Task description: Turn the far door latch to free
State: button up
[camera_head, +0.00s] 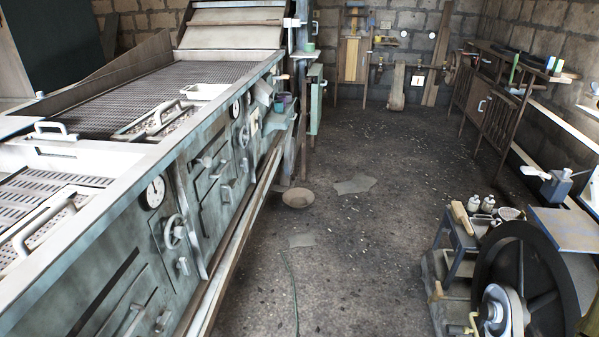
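A long grey-green machine (132,262) with a mesh top runs along the left side. Its front has several doors with pale handles and latches. The near door (115,310) is at the lower left. A farther door (212,172) sits past the handwheel (174,232), with a small latch-like handle (226,192) on it. More small fittings (244,164) show beyond that. They are too small to tell which is the far door latch or how it is turned. My gripper is not in view.
A low rail (235,255) runs along the machine's foot. A large black wheel (540,265) stands at the lower right. Wooden racks (488,105) line the right wall.

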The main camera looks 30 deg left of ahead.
aim_at(232, 183)
jog(key=u, duration=0.1)
jog(key=i, duration=1.05)
jog(key=u, duration=1.25)
jog(key=i, duration=0.6)
jog(key=u, duration=0.65)
